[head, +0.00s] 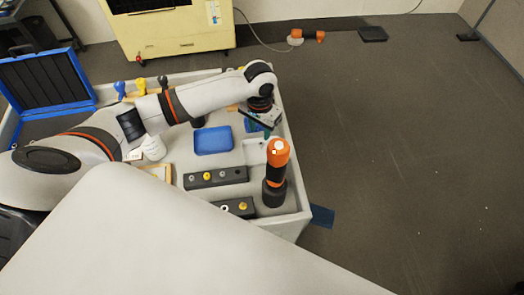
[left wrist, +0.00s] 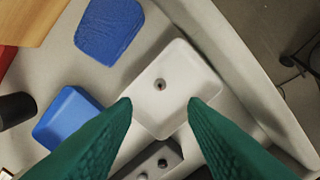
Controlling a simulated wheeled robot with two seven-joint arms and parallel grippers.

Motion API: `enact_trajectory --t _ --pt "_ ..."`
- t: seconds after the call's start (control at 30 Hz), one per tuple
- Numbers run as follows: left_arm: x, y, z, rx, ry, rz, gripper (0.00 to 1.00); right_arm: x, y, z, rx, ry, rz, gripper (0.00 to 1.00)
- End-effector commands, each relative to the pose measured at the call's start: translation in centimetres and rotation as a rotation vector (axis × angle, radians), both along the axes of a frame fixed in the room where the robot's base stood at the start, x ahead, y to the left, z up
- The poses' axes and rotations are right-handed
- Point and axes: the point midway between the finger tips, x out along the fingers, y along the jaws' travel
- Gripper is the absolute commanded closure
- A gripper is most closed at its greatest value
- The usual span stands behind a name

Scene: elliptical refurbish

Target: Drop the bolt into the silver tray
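The silver tray (head: 254,153) lies near the right side of the table, partly hidden in the head view. In the left wrist view the tray (left wrist: 183,58) is right below my left gripper (left wrist: 160,101). A small round metal piece with a dark centre, seemingly the bolt (left wrist: 160,85), rests inside the tray. My left gripper (head: 267,130) has its green fingers well apart, with nothing held between them. The bolt is too small to make out in the head view. My right gripper is not in view.
An orange and black upright tool (head: 275,175) stands just in front of the tray. A blue bin (head: 213,140) sits to the left, and black blocks with fittings (head: 216,178) lie nearer.

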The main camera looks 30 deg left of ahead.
Motion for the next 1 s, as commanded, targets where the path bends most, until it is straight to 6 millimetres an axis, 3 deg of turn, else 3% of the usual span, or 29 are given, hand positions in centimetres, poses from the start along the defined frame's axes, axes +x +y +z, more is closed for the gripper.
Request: enact_trajectory --t 0.1,0.33,1.0 --pt "0.1 0.0 2.6 0.000 -0.005 -0.001 0.61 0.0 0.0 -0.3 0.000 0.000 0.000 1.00" --pt "0.1 0.0 6.1 0.000 -0.002 0.000 0.61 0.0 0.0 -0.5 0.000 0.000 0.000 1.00" --pt "0.0 0.0 7.5 0.001 0.000 0.000 0.61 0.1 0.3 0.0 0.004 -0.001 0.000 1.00"
